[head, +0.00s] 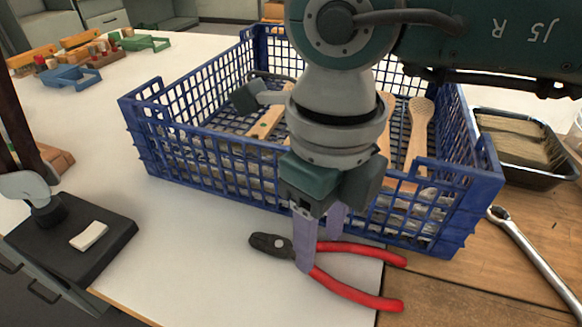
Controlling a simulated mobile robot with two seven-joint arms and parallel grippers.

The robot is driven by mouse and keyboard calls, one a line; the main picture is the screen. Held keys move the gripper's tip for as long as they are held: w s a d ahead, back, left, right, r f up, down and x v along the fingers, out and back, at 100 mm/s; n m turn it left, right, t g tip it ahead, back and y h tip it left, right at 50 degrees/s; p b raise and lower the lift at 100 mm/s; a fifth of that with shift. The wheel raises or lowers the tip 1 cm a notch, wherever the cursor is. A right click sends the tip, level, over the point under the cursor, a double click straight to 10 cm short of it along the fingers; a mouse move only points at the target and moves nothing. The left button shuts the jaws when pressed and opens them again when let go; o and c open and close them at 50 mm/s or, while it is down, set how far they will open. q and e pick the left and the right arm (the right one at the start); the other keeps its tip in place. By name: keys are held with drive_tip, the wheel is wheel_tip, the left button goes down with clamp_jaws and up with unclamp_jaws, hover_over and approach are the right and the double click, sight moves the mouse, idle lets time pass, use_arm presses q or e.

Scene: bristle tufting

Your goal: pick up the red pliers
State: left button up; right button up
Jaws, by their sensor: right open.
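The red pliers (344,288) lie on the white tabletop in front of the blue crate. Their dark jaws (270,243) point left and their two red handles spread to the right. My right gripper (318,245) comes down from above with its two pale purple fingers apart. The fingers appear over the pliers near where the handles meet the jaws, and the nearer finger hides part of them. I cannot tell whether the fingers touch the pliers. My left gripper is not in view.
The blue mesh crate (215,140) stands just behind the pliers and holds wooden brushes (418,128). A black tray (510,112) and a metal wrench (535,260) are at right. A dark-based device (75,245) stands at left. White tabletop is clear left of the pliers.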

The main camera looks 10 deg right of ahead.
sight(319, 273)
drive_tip(key=f, duration=0.6)
drive_tip(key=shift+s+d+b, duration=0.1)
drive_tip(key=shift+d+b, duration=0.1)
drive_tip(key=shift+b, duration=0.15)
drive_tip(key=shift+c, duration=0.4)
clamp_jaws()
drive_tip(key=shift+r, duration=0.1)
idle(0.5)
